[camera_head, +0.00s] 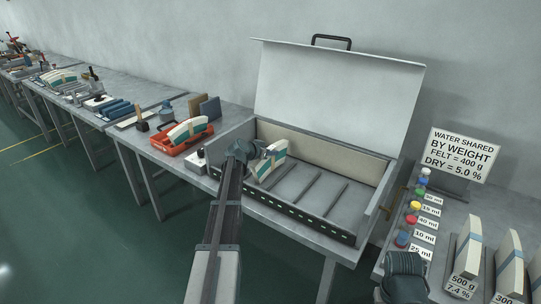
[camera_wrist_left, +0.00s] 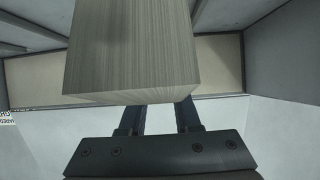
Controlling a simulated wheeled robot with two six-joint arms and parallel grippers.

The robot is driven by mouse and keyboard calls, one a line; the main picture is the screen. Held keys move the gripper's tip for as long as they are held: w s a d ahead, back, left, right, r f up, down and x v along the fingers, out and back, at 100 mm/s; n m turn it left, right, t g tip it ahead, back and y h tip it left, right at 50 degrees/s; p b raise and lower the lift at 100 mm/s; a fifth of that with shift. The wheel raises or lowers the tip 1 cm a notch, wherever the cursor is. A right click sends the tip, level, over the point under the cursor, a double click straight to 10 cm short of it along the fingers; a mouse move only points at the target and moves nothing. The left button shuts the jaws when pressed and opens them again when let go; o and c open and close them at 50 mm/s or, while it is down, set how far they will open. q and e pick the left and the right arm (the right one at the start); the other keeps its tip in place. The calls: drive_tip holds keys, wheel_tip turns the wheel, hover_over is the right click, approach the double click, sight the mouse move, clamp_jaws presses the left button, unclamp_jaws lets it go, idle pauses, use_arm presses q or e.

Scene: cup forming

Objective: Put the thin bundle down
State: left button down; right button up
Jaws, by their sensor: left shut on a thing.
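The thin bundle (camera_head: 271,164), a pale block with a teal band, is at the left end of the open grey case (camera_head: 320,190), tilted in the picture. My left gripper (camera_head: 246,152) is shut on it from its left side. In the left wrist view the bundle (camera_wrist_left: 130,48) fills the upper middle with fine lines along its face, and the left fingers (camera_wrist_left: 157,115) reach to its lower edge. I cannot tell whether its underside touches the case floor. At the lower right a dark part of my right arm (camera_head: 405,275) shows; its fingers cannot be made out.
The case has low walls, several slats on its floor and a raised lid (camera_head: 335,95) behind. Its middle and right are empty. An orange tray (camera_head: 182,137) with another bundle stands left. A sign (camera_head: 460,150), coloured-cap bottles (camera_head: 413,212) and banded bundles (camera_head: 468,255) stand right.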

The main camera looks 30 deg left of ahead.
use_arm(q)
drive_tip(key=shift+f, duration=0.1)
drive_tip(key=c, duration=0.6)
unclamp_jaws()
drive_tip(key=p+v, duration=0.5)
drive_tip(key=v, duration=0.6)
drive_tip(key=shift+w, duration=0.1)
drive_tip(key=shift+s+a+r+p, duration=0.1)
drive_tip(key=shift+s+r+p, duration=0.3)
drive_tip(key=shift+s, duration=0.2)
